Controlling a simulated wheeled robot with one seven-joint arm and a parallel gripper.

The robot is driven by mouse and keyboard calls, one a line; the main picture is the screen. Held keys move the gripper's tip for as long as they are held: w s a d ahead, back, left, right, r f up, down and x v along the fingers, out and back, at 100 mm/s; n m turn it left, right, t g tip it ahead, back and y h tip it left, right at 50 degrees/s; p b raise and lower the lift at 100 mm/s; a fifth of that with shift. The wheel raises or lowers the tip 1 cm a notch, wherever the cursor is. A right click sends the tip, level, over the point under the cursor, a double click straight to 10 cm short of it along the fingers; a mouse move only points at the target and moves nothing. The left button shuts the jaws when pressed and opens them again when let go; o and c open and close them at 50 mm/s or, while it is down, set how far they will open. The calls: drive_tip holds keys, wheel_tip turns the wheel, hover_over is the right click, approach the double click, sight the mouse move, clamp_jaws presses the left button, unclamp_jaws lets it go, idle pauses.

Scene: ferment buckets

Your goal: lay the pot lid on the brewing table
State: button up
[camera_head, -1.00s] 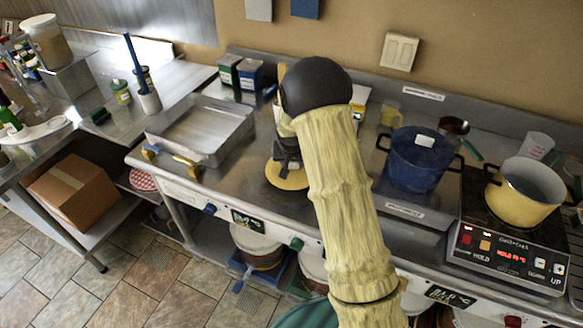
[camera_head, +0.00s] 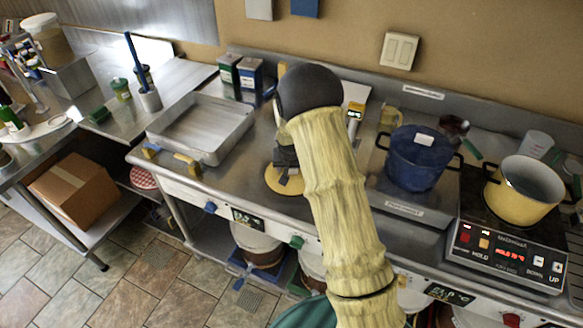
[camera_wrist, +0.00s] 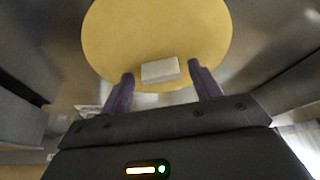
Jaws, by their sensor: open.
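The yellow round pot lid (camera_head: 277,182) lies on the steel brewing table (camera_head: 240,185), left of the middle, partly hidden by my arm and gripper. In the wrist view the lid (camera_wrist: 120,40) fills the upper middle, with a pale block-shaped handle (camera_wrist: 160,70) on it. My gripper (camera_head: 290,175) is just over the lid. In the wrist view its two purple fingers (camera_wrist: 163,84) are apart, one on each side of the handle, with gaps between them and it. Whether the fingertips touch the lid I cannot tell.
A steel tray (camera_head: 202,155) stands left of the lid. A blue pot (camera_head: 415,165) stands to the right, and a yellow pot (camera_head: 518,205) stands on a hot plate (camera_head: 495,258) further right. Two small cartons (camera_head: 249,80) stand behind. Bare table lies between tray and lid.

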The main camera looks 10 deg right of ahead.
drive_tip(key=b+v, duration=0.1)
drive_tip(key=v, duration=1.1)
drive_tip(key=shift+r, duration=0.1)
drive_tip(key=s+d+r+n+g+y, duration=0.1)
drive_tip(key=s+r+n, duration=0.1)
drive_tip(key=s, duration=2.2)
drive_tip(key=shift+s+r+n+g, duration=0.2)
drive_tip(key=shift+s+n+g, duration=0.1)
drive_tip(key=shift+s, duration=0.05)
